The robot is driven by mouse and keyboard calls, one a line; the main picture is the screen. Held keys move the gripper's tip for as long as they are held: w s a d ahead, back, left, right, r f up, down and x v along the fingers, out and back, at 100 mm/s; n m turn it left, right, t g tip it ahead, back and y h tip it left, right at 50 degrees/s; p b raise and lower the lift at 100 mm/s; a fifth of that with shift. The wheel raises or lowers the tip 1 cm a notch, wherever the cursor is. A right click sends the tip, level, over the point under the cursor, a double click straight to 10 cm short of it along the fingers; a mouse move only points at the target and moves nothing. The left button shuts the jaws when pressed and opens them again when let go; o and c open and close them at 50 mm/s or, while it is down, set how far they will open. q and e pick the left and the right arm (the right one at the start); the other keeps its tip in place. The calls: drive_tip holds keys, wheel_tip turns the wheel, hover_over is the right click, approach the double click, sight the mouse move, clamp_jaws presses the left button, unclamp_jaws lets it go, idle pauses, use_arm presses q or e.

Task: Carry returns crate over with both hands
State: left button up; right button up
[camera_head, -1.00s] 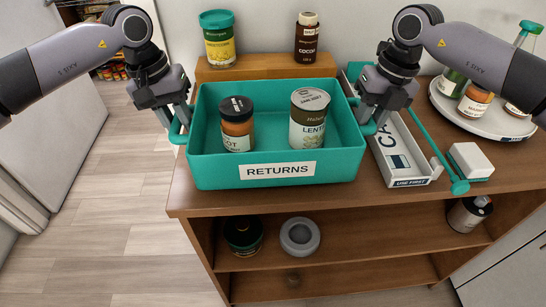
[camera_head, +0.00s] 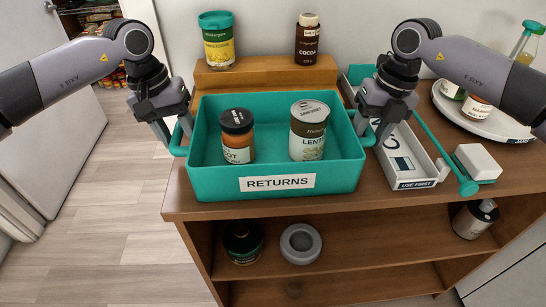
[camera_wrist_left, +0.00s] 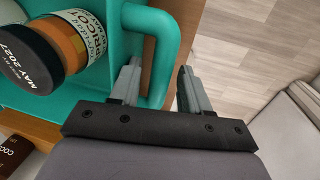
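The teal returns crate (camera_head: 212,185) appears to rest level on the wooden counter. A jar with a black lid (camera_head: 237,137) and a lentil can (camera_head: 309,130) stand upright inside it. My left gripper (camera_head: 174,132) is at the crate's left handle, fingers spread. The left wrist view shows the handle (camera_wrist_left: 166,50) between the open fingers (camera_wrist_left: 160,85), with a gap beside one finger. My right gripper (camera_head: 372,130) is at the right handle, fingers spread on either side of it; its exact contact is partly hidden.
A wooden riser (camera_head: 262,77) behind the crate bears a yellow-green tub (camera_head: 217,42) and a cocoa bottle (camera_head: 307,40). To the right are a white tray (camera_head: 418,178), a green rod (camera_head: 440,150), a white box (camera_head: 478,162) and a round turntable (camera_head: 490,124). Counter space beside the crate is narrow.

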use_arm(q)
drive_tip(key=shift+d+r, duration=0.1)
drive_tip(key=shift+d, duration=0.05)
use_arm(e)
drive_tip(key=shift+a+r, duration=0.1)
drive_tip(key=shift+a, duration=0.1)
drive_tip(key=shift+r, duration=0.1)
use_arm(q)
wheel_tip(320, 180, up, 8)
drive_tip(key=a, duration=0.1)
drive_tip(key=shift+a, duration=0.4)
use_arm(e)
wheel_tip(320, 180, up, 12)
drive_tip(key=d, duration=0.2)
drive_tip(key=shift+d+f, duration=0.15)
drive_tip(key=shift+f, duration=0.05)
use_arm(q)
drive_tip(key=shift+s+f, duration=0.1)
drive_tip(key=shift+f, duration=0.1)
